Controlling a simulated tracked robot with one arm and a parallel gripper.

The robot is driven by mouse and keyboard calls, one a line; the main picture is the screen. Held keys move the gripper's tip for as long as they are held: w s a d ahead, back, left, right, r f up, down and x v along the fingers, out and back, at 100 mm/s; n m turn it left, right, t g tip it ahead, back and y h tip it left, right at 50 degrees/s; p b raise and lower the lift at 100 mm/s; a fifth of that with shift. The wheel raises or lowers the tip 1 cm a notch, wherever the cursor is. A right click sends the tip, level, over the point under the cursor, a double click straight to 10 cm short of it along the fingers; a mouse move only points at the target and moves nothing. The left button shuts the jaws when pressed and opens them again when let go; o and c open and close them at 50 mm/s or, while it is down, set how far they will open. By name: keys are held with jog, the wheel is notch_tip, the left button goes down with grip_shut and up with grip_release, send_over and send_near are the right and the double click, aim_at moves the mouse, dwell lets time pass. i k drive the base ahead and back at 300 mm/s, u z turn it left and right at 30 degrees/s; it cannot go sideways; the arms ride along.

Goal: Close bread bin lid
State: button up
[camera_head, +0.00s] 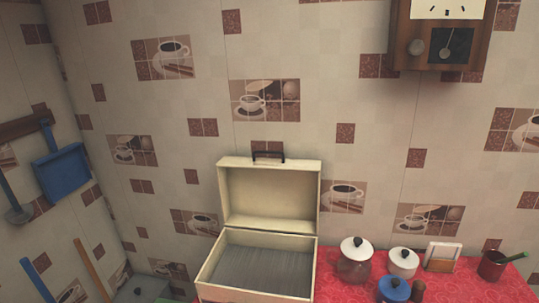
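The cream bread bin (207,275) stands in the lower middle of the head camera view, on or beside the red counter. Its lid (268,197) is raised and tilts up at the back, with a dark handle (268,156) on its top edge. The inside of the bin shows a grey ribbed floor and looks empty. The bottom of the bin is cut off by the frame edge. My gripper does not show in this view.
The red patterned counter (346,290) holds a white-lidded jar (355,262), a white pot (403,262), a blue pot (394,289), a napkin holder (442,257) and a dark red mug (491,266) right of the bin. A wall clock (440,35) hangs above. A blue dustpan (62,170) hangs left.

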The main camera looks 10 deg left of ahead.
aim_at(282, 194)
jog(key=u, duration=0.1)
jog(key=i, duration=1)
jog(key=z, duration=0.1)
